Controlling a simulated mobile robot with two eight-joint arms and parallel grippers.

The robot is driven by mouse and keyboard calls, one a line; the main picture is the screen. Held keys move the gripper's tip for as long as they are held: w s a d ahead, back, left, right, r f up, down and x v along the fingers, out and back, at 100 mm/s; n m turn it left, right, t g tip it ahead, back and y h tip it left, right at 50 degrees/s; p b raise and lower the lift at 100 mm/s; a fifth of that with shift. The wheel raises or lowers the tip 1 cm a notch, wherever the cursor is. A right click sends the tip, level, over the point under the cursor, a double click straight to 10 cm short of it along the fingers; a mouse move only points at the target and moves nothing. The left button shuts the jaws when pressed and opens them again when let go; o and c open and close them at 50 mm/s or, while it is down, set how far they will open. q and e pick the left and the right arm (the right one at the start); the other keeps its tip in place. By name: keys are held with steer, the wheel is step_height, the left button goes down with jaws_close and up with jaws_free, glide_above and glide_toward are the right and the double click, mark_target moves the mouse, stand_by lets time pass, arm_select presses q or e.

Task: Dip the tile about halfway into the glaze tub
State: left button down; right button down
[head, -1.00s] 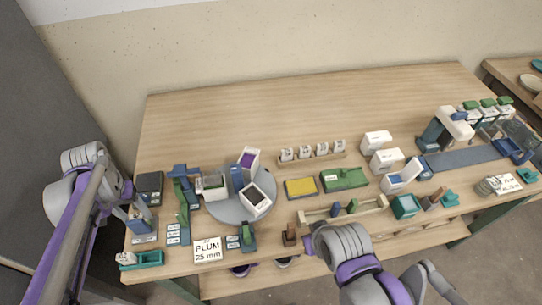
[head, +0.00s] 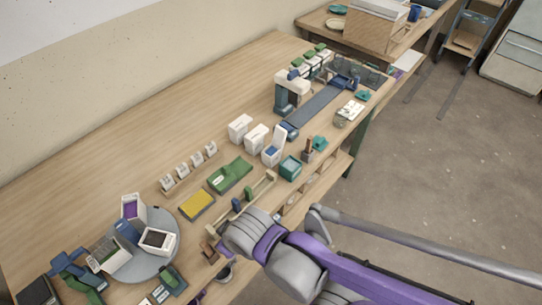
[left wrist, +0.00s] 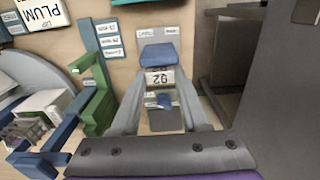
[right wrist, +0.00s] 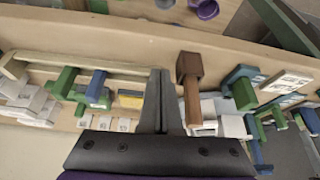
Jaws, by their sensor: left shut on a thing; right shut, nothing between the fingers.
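In the left wrist view, my left gripper (left wrist: 160,62) is shut on a blue-topped piece (left wrist: 158,54) with a white label; I cannot tell if this is the tile. The left gripper is out of the head view.
A yellow pad (head: 197,205), a green tray (head: 230,175) and a wooden rail (head: 258,190) lie right of the turntable. White boxes (head: 240,128) and a blue-grey conveyor (head: 313,108) stand farther right. A PLUM card (left wrist: 45,12) lies near the left gripper. The table's back is clear.

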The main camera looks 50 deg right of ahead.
arm_select(q)
steer(key=shift+r+p, duration=1.95)
steer(key=shift+r, duration=1.2)
